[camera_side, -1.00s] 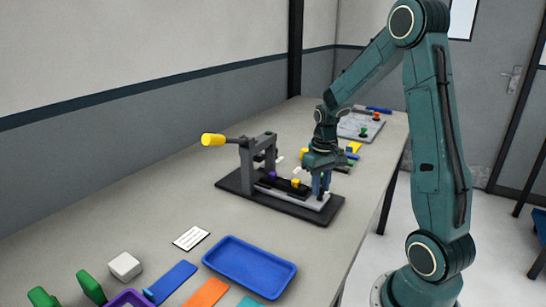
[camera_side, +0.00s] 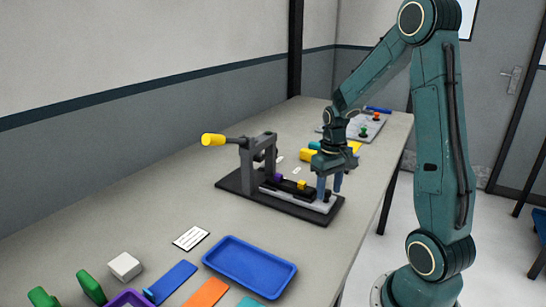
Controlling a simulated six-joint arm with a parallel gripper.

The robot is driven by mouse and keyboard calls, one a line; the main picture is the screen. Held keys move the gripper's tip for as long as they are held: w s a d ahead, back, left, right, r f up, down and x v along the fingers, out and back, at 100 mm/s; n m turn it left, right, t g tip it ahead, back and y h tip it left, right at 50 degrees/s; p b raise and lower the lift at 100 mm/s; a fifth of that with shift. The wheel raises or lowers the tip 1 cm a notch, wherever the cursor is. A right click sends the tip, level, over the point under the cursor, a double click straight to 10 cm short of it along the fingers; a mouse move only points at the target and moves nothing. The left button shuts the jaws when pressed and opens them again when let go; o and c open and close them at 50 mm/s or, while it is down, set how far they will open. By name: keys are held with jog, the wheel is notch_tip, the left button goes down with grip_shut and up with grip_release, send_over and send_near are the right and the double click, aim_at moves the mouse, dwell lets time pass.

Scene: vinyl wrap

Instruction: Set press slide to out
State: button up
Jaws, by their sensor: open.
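The press (camera_side: 262,165) stands on a dark base plate (camera_side: 232,184), with a grey frame and a yellow-ended handle (camera_side: 213,140) sticking out left. Its slide (camera_side: 322,206), a light grey plate with a black top, extends right from under the frame. A purple piece (camera_side: 278,177) and a yellow block (camera_side: 301,185) are on it. My gripper (camera_side: 330,190) points down at the right end of the slide, with its fingers apart. The left finger is at or just above the slide's end; I cannot tell whether it touches. The right finger appears beyond that end.
A blue tray (camera_side: 250,264), a white card (camera_side: 191,238), a white block (camera_side: 125,266) and coloured strips lie in front. A grey panel with knobs (camera_side: 352,128) and yellow pieces (camera_side: 308,155) lie behind my gripper. The table left of the press is clear.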

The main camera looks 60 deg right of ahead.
notch_tip(320, 180, up, 14)
dwell(0.8)
jog(key=shift+f, duration=0.1)
jog(key=s+a+r+n+t, duration=0.1)
jog(key=s+a, duration=0.3)
jog(key=a, duration=0.6)
jog(key=s+a+r+n+t, duration=0.1)
jog(key=s+a+n+t, duration=0.3)
jog(key=a, duration=0.7)
jog(key=shift+s+r+t, duration=0.2)
jog(key=shift+s+t, duration=0.1)
jog(key=shift+s, duration=0.45)
